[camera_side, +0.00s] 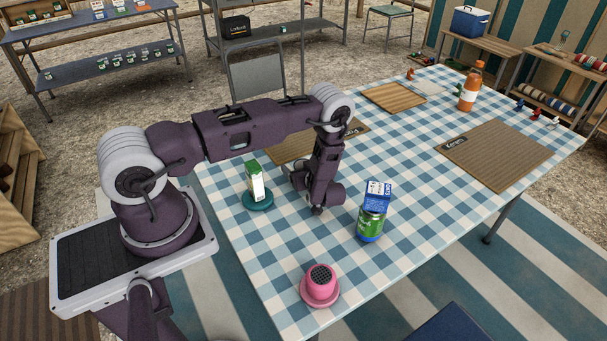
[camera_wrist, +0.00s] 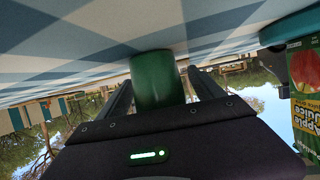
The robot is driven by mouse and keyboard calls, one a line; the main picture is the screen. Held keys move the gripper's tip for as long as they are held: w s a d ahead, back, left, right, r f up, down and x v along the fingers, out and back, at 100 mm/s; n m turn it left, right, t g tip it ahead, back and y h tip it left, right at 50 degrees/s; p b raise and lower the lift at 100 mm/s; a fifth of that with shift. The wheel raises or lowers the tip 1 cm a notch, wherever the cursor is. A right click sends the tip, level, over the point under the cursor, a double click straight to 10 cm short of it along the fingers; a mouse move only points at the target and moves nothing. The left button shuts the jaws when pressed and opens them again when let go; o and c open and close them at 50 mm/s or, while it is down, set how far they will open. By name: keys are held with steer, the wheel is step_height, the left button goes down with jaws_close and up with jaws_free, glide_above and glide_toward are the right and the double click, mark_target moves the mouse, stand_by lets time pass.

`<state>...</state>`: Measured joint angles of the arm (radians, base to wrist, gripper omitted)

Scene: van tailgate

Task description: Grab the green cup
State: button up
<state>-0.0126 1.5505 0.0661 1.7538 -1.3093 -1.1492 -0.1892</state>
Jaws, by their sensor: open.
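The green cup (camera_wrist: 157,80) is in the middle of the wrist view, which shows the tabletop along its upper edge. The cup stands between the two fingers of my gripper (camera_wrist: 163,92). The fingers are open, one on each side of it, and I cannot tell whether either touches it. In the side view my gripper (camera_side: 317,196) is low over the checked tablecloth, near the middle of the table. I cannot make out the cup there; the gripper seems to hide it.
A blue and green carton (camera_side: 372,212) stands right of my gripper. A white and green carton (camera_side: 255,182) stands on a teal base to its left. A pink cup (camera_side: 320,284) is at the front. An apple juice carton (camera_wrist: 305,90) edges the wrist view. Placemats (camera_side: 497,155) lie farther back.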

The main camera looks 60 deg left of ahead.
steer(key=c, duration=1.5)
steer(key=shift+r, duration=0.1)
